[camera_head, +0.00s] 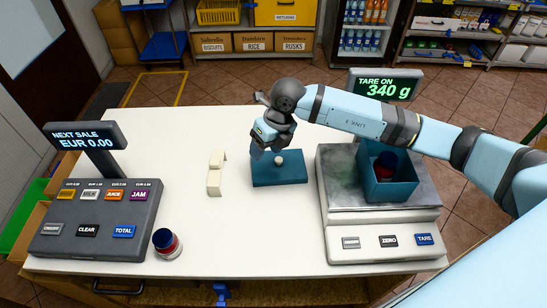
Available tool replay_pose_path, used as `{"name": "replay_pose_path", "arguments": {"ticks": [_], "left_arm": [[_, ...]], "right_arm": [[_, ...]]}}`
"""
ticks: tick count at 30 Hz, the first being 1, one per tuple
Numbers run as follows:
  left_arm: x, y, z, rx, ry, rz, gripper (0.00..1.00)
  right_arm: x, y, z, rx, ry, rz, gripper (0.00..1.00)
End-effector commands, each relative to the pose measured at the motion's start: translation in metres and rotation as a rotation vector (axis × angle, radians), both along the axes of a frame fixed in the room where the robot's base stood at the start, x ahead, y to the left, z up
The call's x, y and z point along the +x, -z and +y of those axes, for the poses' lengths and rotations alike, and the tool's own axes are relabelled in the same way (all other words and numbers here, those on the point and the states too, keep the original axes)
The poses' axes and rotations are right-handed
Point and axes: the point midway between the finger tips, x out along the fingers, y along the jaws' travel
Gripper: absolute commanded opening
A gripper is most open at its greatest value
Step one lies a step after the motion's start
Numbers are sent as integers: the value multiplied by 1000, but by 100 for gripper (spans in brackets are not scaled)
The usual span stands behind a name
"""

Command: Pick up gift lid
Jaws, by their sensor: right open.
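The gift lid (291,177) is a flat teal square with a small pale knob (279,160) on top. It lies on the middle of the white counter (250,230). My right gripper (258,151) is open at the lid's back left edge, pointing down, beside the knob. I cannot tell whether its fingers touch the lid. The matching teal gift box (373,186) stands open on the scale (335,205) with a dark, red-topped jar (386,165) inside. My left gripper is not in view.
A cream block-like piece (215,175) stands left of the lid. A red-and-blue-topped jar (167,243) is near the front edge. A cash register (95,220) fills the left side. The scale's display (381,87) reads 340 g. The counter in front of the lid is clear.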

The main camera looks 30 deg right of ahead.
Motion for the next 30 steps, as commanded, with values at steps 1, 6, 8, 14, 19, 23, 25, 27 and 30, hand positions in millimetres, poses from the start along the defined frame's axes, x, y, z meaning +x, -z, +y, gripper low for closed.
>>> {"name": "replay_pose_path", "arguments": {"ticks": [1,6,8,14,19,23,25,27,30], "left_arm": [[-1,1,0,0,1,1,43],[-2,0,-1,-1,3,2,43],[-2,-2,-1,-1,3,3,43],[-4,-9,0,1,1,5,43],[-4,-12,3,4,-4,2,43],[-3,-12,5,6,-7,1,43],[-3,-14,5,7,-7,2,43],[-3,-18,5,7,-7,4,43],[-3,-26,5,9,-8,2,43]], "right_arm": [[10,-4,-22,-97,24,-13,57],[22,-7,-58,-265,76,-22,57],[23,-1,-61,-277,79,-21,57],[27,38,-60,-275,78,-20,57],[31,64,-59,-274,76,-22,57],[32,73,-59,-272,77,-23,57],[32,77,-59,-272,77,-23,57],[33,85,-60,-272,77,-21,57],[34,100,-62,-273,77,-20,57]]}}
